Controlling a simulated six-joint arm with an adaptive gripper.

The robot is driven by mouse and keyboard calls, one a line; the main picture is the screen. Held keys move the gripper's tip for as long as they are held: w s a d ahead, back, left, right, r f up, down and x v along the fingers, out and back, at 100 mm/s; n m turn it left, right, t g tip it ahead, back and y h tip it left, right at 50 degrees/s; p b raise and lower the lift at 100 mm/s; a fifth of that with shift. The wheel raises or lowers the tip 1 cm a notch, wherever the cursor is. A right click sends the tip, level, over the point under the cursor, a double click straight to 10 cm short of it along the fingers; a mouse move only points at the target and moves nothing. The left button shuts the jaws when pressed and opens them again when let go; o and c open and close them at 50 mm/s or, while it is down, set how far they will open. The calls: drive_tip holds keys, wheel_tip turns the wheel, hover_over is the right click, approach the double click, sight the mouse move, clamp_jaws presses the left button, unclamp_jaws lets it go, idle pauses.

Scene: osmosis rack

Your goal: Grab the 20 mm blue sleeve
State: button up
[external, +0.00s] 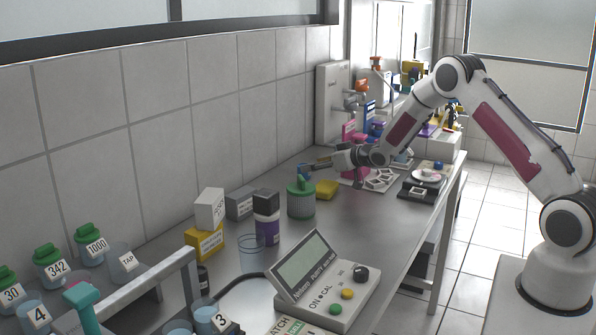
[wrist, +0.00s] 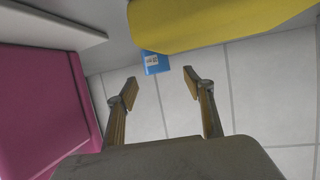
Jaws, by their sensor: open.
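My gripper (external: 308,166) is stretched out to the left over the back part of the bench in the external view. In the wrist view my gripper (wrist: 159,84) has its two fingers apart, with nothing held between them. A small blue piece with a pale label (wrist: 155,62) shows just beyond the fingertips, partly behind a yellow thing; I cannot tell whether it is the sleeve. In the external view a small blue piece (external: 438,166) sits at the right by a round white dish. It is too small to identify as the 20 mm sleeve.
A pink box (wrist: 40,110) fills the left of the wrist view, and the yellow thing (wrist: 210,22) crosses its top. A green-lidded jar (external: 301,199) and a yellow block (external: 327,189) stand near my gripper. A white tray (external: 381,179) lies to its right.

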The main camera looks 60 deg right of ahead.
sight(309, 179)
drive_tip(key=shift+w+d+f, duration=0.1)
drive_tip(key=shift+w, duration=0.2)
drive_tip(key=shift+f+x, duration=0.15)
drive_tip(key=shift+x, duration=0.55)
drive_tip(key=shift+f+x, duration=0.15)
drive_tip(key=shift+x, duration=0.55)
drive_tip(key=shift+d+x, duration=0.2)
drive_tip(key=shift+x, duration=0.85)
drive_tip(key=c, duration=1)
